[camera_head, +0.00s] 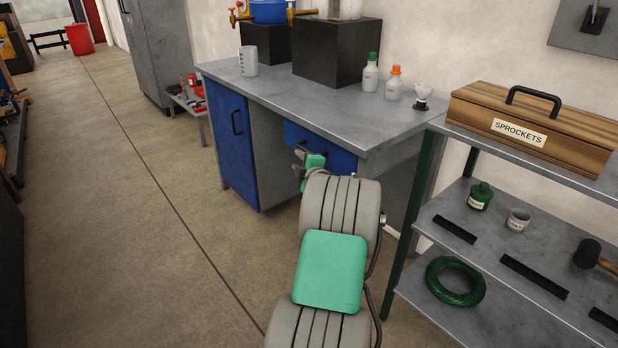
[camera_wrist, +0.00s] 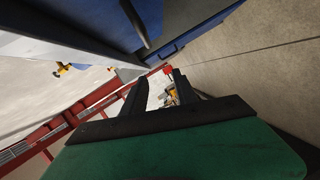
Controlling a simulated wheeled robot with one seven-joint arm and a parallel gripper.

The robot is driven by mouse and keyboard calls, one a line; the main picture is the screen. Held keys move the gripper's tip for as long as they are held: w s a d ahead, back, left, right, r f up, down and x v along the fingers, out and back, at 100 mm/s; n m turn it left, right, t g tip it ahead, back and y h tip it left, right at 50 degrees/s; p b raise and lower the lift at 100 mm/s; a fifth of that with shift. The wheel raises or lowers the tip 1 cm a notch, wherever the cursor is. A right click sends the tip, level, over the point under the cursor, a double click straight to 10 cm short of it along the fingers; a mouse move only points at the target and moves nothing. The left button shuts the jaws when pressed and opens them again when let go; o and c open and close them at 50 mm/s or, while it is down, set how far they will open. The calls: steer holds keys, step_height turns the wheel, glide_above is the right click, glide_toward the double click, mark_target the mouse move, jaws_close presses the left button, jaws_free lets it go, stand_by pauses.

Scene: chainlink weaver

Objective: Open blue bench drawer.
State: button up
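The blue bench drawer (camera_head: 335,158) sits under the right part of the grey bench top and looks shut. My arm reaches up to it, and my gripper (camera_head: 301,155) is in front of its left part, hiding some of the front. In the wrist view, my gripper (camera_wrist: 160,84) shows two dark fingers apart, with nothing between them. A dark bar handle (camera_wrist: 136,24) shows above the fingers, against a blue front (camera_wrist: 185,30); it is not between the fingertips. I cannot tell whether the gripper touches the drawer.
A blue cabinet door (camera_head: 232,140) with a black handle is left of the drawer. The bench top (camera_head: 300,105) holds a beaker (camera_head: 249,61) and bottles (camera_head: 370,73). A grey shelf (camera_head: 490,235) stands close at right. The floor (camera_head: 150,220) at left is clear.

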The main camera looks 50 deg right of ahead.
steer(key=s+d+f+h, duration=0.2)
steer(key=s+d, duration=0.1)
steer(key=d, duration=0.2)
steer(key=x, duration=0.4)
steer(key=r+x, duration=0.1)
steer(key=x, duration=0.2)
steer(key=shift+w+a+b, duration=0.1)
steer(key=shift+a+b, duration=0.05)
steer(key=shift+b, duration=0.2)
jaws_close()
steer(key=shift+f, duration=0.1)
stand_by(0.4)
